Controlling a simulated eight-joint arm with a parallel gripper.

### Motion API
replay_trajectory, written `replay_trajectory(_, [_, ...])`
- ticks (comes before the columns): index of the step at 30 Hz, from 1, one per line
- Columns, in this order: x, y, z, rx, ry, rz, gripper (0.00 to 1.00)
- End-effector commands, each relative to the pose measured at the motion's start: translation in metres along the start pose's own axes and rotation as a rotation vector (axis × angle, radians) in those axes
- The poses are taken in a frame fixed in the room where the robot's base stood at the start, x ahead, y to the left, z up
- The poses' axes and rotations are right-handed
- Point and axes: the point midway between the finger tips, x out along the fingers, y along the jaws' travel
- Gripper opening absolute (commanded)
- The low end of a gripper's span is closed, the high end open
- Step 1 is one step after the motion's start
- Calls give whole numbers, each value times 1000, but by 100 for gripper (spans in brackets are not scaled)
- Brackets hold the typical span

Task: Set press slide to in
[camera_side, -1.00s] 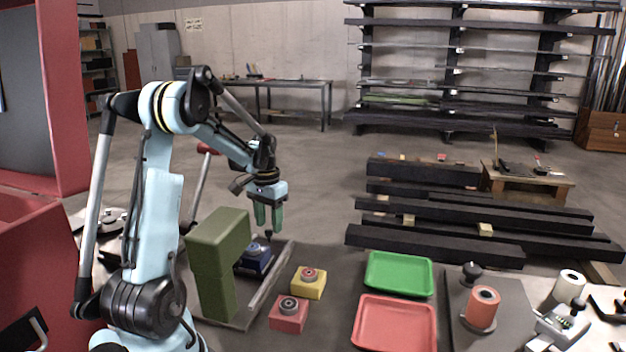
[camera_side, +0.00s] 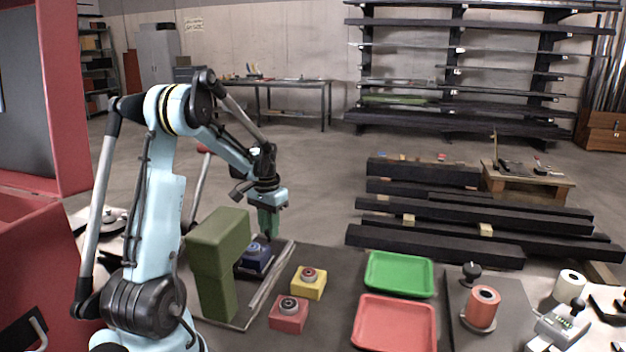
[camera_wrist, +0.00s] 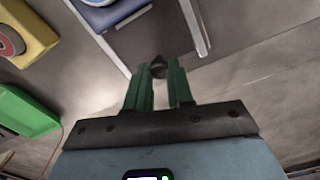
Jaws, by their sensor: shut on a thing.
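The press slide is a dark blue block (camera_side: 256,259) on the grey base, beside the green press frame (camera_side: 217,262). In the wrist view part of the blue block (camera_wrist: 116,12) shows at the top. My gripper (camera_side: 268,236) is low at the block's far end, its green fingers pointing down. In the wrist view the fingers (camera_wrist: 158,76) are shut on a small dark knob (camera_wrist: 158,66). The knob's link to the slide is partly hidden by the fingers.
A yellow block (camera_side: 309,283) and a red block (camera_side: 289,315), each with a round top, stand right of the base rail (camera_side: 270,285). A green tray (camera_side: 399,273) and a red tray (camera_side: 394,325) lie further right. Dark beams (camera_side: 440,240) are stacked behind.

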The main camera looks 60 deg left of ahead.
Motion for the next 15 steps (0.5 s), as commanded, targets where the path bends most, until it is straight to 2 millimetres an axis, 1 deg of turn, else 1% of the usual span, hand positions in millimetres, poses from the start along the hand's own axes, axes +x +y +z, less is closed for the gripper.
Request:
replay_trajectory(4, [0, 1, 4, 0, 0, 0, 0])
replay_trajectory(12, [-1, 12, 36, 0, 0, -1, 0])
replay_trajectory(15, [0, 14, 42, 0, 0, 0, 0])
